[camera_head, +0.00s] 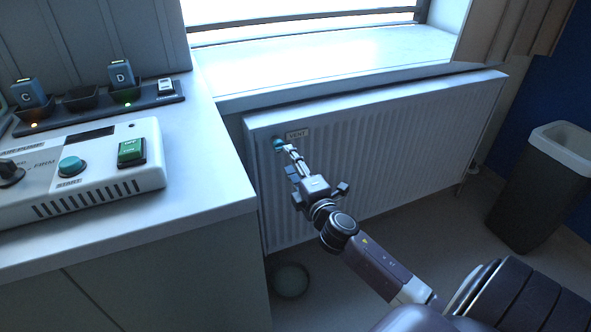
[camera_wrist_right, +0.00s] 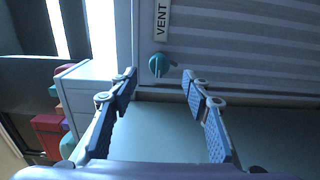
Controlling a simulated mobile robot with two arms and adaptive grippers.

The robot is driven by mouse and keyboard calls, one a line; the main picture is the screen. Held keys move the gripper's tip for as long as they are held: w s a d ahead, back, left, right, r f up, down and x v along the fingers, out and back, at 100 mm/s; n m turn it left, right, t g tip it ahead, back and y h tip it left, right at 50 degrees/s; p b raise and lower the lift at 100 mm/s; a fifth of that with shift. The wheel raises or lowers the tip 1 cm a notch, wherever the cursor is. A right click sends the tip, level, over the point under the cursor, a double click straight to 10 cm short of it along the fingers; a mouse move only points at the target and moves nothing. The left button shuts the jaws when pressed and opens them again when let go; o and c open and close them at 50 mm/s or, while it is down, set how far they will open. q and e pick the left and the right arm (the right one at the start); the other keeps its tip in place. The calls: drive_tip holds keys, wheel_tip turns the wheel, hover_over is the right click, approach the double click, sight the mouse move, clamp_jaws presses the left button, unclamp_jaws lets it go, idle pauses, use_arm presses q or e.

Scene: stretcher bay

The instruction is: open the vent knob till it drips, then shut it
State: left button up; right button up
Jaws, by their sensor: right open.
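The teal vent knob (camera_head: 279,143) is on the upper left corner of the white radiator (camera_head: 400,142), beside a VENT label (camera_head: 297,134). In the right wrist view the knob (camera_wrist_right: 160,64) shows ahead of and between the open fingers, beyond their tips, with the label (camera_wrist_right: 162,20) by it. My right gripper (camera_head: 290,152) reaches toward the knob; it is open and empty in the right wrist view (camera_wrist_right: 158,80). It appears apart from the knob. A round bowl (camera_head: 290,280) is on the floor below the radiator's left end. No drip is visible. My left gripper is out of view.
A counter (camera_head: 225,190) at the left carries an air pump panel (camera_head: 100,165) and a rack with C and D blocks (camera_head: 122,75). A window sill (camera_head: 330,65) is above the radiator. A dark bin (camera_head: 535,195) stands at the right.

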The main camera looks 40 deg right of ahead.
drive_tip(key=v, duration=0.3)
drive_tip(key=shift+s, duration=0.25)
idle(0.4)
